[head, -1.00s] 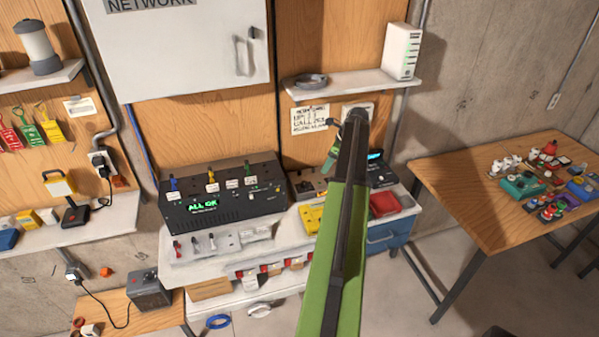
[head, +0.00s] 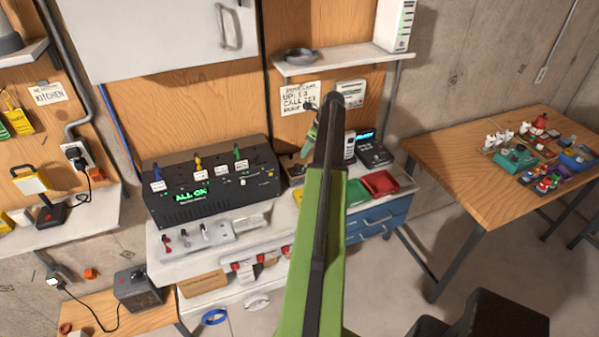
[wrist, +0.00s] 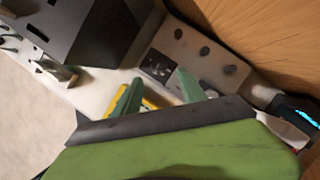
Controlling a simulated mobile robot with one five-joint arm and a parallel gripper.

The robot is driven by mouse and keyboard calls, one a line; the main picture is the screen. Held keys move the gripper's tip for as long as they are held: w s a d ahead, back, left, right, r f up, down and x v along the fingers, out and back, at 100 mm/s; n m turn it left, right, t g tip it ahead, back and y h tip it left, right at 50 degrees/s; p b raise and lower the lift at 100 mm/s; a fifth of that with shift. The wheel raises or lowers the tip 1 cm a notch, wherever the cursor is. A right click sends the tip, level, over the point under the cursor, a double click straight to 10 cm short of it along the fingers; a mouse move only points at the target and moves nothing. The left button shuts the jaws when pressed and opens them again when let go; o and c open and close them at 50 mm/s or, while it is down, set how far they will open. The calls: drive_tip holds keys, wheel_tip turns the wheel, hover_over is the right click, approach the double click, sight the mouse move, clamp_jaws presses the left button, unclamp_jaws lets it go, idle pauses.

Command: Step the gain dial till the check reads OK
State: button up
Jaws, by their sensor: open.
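A grey panel (wrist: 165,45) with several dark round knobs shows in the wrist view. The middle knob (wrist: 204,51) and the others have no labels I can read, so I cannot tell which is the gain dial. My gripper (wrist: 157,90) is open and empty, its green fingers apart just short of the panel. In the head view my arm hides most of the panel, and one green finger (head: 309,142) shows beside the arm. A black box (head: 212,182) has a green lit readout (head: 190,196) that seems to say ALL OK or ALL ON.
A small dark device (head: 374,152) with a blue lit screen stands right of my arm. Red (head: 380,184) and green (head: 357,192) trays lie in front of it. A shelf (head: 330,58) hangs above. A wooden table (head: 450,150) with small items stands at the right.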

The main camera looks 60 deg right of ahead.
sight(297, 165)
drive_tip(key=b+x, duration=0.7)
drive_tip(key=x, duration=0.2)
drive_tip(key=shift+f, duration=0.4)
drive_tip(key=shift+w+f+b, duration=0.25)
drive_tip(key=shift+f+b, duration=0.05)
drive_tip(key=shift+b, duration=0.25)
drive_tip(key=shift+r, duration=0.1)
clamp_jaws()
